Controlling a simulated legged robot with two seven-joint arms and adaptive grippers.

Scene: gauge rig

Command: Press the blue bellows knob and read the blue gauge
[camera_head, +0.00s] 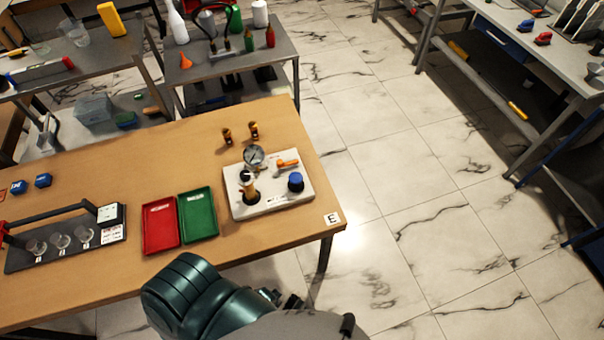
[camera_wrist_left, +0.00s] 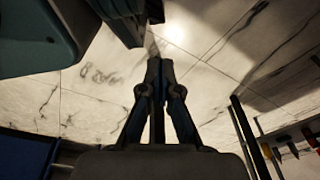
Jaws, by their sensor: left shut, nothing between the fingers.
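The gauge rig is a pale base plate (camera_head: 262,206) near the right end of the wooden table. A round white-faced gauge (camera_head: 255,156) stands at its back; its reading is too small to make out, and no blue on it can be told. The blue knob (camera_head: 296,182) sits upright on the right part of the plate, with nothing touching it. My left gripper (camera_wrist_left: 157,66) is shut and empty in the left wrist view, with marble floor behind it. My right gripper is not in view.
An orange-handled valve (camera_head: 287,164) sits behind the knob, and a dark-topped brass post (camera_head: 248,188) to its left. Red (camera_head: 160,226) and green (camera_head: 198,214) trays lie left of the rig. Two brass fittings stand behind. My dark teal arm link crosses the table's front edge.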

